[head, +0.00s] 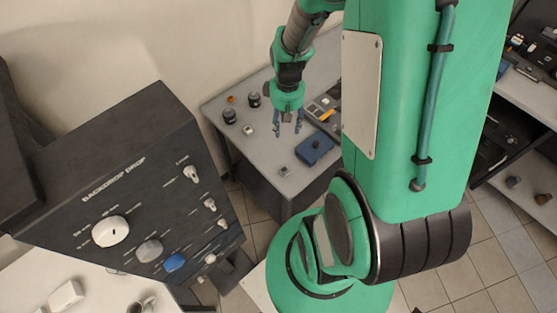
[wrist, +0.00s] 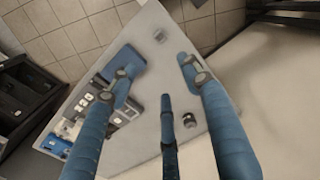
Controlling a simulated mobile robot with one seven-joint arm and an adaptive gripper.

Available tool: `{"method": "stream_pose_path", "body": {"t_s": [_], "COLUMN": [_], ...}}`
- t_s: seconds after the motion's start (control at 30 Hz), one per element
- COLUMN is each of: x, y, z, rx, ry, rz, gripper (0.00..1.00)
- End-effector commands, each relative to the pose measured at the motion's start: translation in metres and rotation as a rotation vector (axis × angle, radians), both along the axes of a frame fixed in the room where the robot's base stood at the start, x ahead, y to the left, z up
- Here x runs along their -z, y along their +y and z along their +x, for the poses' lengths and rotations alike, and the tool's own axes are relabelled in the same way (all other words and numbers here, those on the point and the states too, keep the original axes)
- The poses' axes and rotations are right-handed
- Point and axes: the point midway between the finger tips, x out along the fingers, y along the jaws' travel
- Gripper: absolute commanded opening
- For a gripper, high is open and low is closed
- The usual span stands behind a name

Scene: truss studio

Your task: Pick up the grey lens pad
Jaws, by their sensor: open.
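A small grey piece (head: 284,170) lies near the front edge of the table, beside a blue block (head: 315,148); it looks like the grey lens pad, but is too small to be sure. In the wrist view the grey piece (wrist: 160,36) lies near the table corner, beyond the fingertips. My gripper (head: 288,131) is open and empty above the table, behind the grey piece in the head view. Its blue fingers (wrist: 157,68) are spread wide in the wrist view, with the blue block (wrist: 128,55) partly behind the left one.
Another small pale-and-dark piece (head: 248,130) lies left of my gripper. Two black cylinders (head: 254,99) and an orange item (head: 231,99) stand farther back. A tray of tools (head: 322,108) is at the right. A dark control panel (head: 135,190) stands in the left foreground.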

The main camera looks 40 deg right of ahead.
Motion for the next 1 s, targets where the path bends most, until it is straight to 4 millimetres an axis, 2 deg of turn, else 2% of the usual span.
{"method": "stream_pose_path", "body": {"t_s": [0.27, 1.0], "x": [0.024, 0.151], "y": [0.000, 0.001], "z": [-0.003, -0.018], "rx": [-0.002, -0.027], "ry": [-0.016, -0.124], "rz": [0.003, 0.006], "gripper": [0.48, 0.48]}}
